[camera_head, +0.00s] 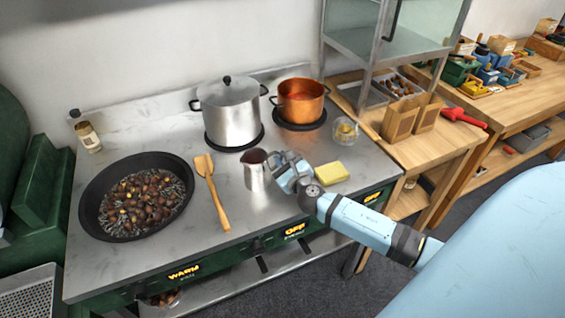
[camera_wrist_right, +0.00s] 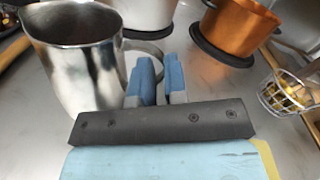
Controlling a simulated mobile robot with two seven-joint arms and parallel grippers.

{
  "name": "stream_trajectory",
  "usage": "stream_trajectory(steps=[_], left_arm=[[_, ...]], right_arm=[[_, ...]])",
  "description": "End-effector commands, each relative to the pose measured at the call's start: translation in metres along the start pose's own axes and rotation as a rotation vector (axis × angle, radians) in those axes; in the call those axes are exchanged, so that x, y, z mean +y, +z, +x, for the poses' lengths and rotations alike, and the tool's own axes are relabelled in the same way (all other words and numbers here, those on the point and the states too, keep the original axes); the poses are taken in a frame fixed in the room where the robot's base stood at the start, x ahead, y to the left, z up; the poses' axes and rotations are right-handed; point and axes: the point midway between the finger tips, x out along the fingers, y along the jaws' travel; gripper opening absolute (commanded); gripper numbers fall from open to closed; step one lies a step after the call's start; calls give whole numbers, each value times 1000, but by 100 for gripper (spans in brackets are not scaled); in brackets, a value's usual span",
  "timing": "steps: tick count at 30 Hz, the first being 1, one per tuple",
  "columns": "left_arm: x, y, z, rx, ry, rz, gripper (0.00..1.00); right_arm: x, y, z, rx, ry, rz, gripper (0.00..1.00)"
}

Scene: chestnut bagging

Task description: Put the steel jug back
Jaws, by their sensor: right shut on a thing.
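The steel jug (camera_head: 255,172) is upright at the front middle of the steel stove top, right of the wooden spatula. In the right wrist view the jug (camera_wrist_right: 80,55) fills the upper left, with its handle toward my gripper. My right gripper (camera_head: 284,172) is at the jug's right side, shut on its handle. In the right wrist view the gripper's blue fingers (camera_wrist_right: 158,82) close at the handle. Whether the jug's base touches the stove top is hard to tell. My left gripper does not show.
A wide black pan of chestnuts (camera_head: 88,205) is at the left. The wooden spatula (camera_head: 213,192) lies beside the jug. A steel pot (camera_head: 230,115) and a copper pot (camera_head: 300,105) stand behind. A yellow sponge (camera_head: 332,173) and a small basket (camera_head: 346,131) are at the right.

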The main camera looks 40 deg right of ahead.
Motion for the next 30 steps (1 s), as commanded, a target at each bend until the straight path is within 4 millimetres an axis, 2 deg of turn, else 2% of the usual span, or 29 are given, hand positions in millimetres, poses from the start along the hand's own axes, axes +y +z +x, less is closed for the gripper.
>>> stream_trajectory(steps=[5, 6, 9, 20, 23, 30], left_arm=[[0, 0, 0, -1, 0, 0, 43], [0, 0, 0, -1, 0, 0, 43], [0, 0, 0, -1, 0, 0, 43], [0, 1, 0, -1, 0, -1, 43], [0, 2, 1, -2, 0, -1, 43], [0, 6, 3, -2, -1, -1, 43]], right_arm=[[0, 0, 0, 0, 0, -1, 0], [0, -1, 0, 1, 1, -1, 15], [0, -1, 0, 1, 1, -2, 38], [0, -1, -5, 1, 1, -1, 38], [1, -2, -18, 2, 3, -1, 38], [1, -3, -70, 3, 3, -1, 38]])
